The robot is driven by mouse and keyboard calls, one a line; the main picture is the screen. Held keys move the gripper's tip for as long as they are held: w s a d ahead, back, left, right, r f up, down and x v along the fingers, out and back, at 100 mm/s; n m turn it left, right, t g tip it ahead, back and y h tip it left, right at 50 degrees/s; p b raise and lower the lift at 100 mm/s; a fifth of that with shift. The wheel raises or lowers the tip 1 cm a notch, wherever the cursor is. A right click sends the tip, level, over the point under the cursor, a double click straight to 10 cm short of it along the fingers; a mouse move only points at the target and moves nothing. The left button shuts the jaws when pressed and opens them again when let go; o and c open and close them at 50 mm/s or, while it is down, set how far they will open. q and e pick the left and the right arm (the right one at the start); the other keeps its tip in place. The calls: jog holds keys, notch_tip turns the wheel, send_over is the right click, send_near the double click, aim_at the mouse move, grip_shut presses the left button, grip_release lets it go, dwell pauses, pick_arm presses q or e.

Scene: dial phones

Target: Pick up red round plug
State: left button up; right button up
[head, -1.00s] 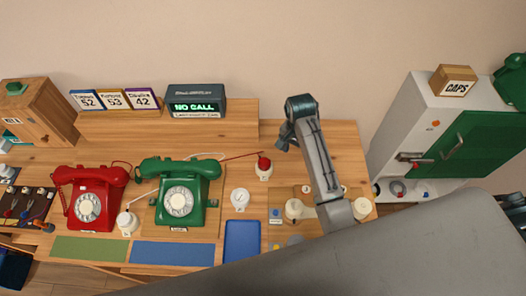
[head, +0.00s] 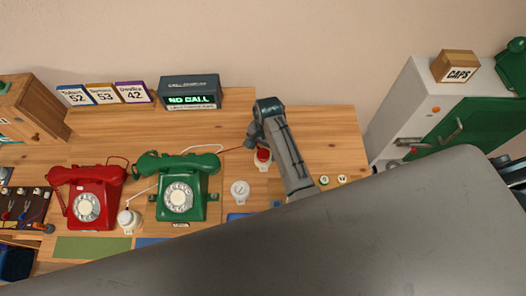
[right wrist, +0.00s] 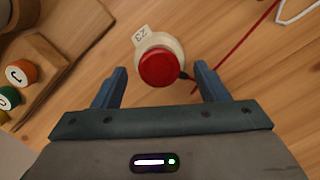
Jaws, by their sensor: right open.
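The red round plug (right wrist: 160,67) sits on a round cream base with a paper tag reading 23 in the right wrist view. A red cord runs off from near it. It also shows in the head view (head: 263,155), just right of the green phone, beside my right gripper (head: 254,140). In the right wrist view my right gripper (right wrist: 158,88) is open. Its two fingers stand to either side of the near part of the plug and its base, with nothing gripped. My left gripper is not in view.
A green dial phone (head: 180,190) and a red dial phone (head: 92,195) stand to the left. A white round piece (head: 240,192) stands near the plug. A grey arm part blocks the front right.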

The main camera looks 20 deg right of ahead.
jog(key=shift+s+f, duration=0.15)
jog(key=shift+f, duration=0.55)
jog(key=shift+a+f, duration=0.1)
jog(key=shift+f, duration=0.05)
jog(key=shift+c, duration=0.2)
jog(key=c, duration=0.9)
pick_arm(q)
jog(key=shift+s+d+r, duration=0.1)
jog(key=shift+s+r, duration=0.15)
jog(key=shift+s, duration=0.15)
pick_arm(e)
jog(key=shift+c, duration=0.2)
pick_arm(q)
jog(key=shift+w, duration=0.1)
